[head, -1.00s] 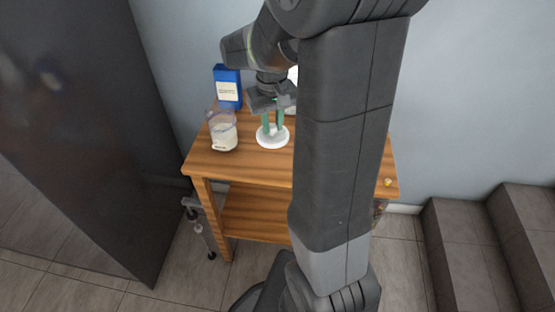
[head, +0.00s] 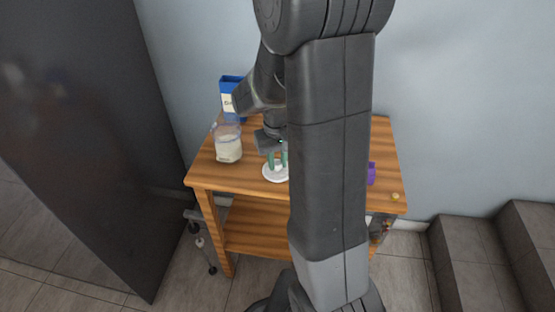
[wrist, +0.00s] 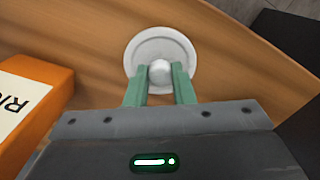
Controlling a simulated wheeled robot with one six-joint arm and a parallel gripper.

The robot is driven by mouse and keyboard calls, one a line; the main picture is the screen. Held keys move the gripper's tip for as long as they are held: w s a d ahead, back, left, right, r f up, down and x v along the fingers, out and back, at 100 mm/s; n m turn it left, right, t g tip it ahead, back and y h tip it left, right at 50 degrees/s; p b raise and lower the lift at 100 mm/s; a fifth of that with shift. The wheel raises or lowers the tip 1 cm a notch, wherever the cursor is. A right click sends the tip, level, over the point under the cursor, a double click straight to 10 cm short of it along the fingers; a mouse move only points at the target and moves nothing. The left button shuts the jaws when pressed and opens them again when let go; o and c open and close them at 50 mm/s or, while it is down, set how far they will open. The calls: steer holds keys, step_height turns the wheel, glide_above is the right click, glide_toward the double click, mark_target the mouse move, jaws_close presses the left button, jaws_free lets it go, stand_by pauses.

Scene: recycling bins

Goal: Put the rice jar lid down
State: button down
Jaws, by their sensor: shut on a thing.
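The rice jar lid (head: 270,175) is a white round disc with a knob, right of the rice jar and low over the wooden table. I cannot tell whether it touches the tabletop. My gripper (head: 278,160) points down with its green fingers shut on the lid's knob. In the wrist view the lid (wrist: 160,42) lies flat beyond the fingers, and its round knob sits between the fingertips of my gripper (wrist: 160,76). The rice jar (head: 228,148) is clear, stands upright and holds whitish rice. My arm hides part of the lid's right side in the head view.
The wooden table (head: 243,183) has bare room around the lid. A blue box (head: 231,97) stands behind the jar. An orange box (wrist: 35,105) is at the left in the wrist view. A purple object (head: 371,173) and a small yellowish object (head: 395,197) are at the right.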

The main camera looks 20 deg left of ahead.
mark_target(277, 163)
steer(key=c, duration=1.2)
jaws_free()
steer(key=shift+c, duration=0.2)
step_height(277, 163, up, 12)
steer(key=p, duration=0.2)
steer(key=shift+r+p, duration=0.15)
steer(key=shift+p, duration=0.25)
step_height(277, 163, down, 12)
steer(key=b, duration=0.2)
steer(key=shift+f+b, duration=0.2)
steer(key=shift+b, duration=0.15)
step_height(277, 163, up, 2)
steer(key=shift+r+p, duration=0.25)
steer(key=shift+p, duration=0.15)
steer(key=shift+r, duration=0.65)
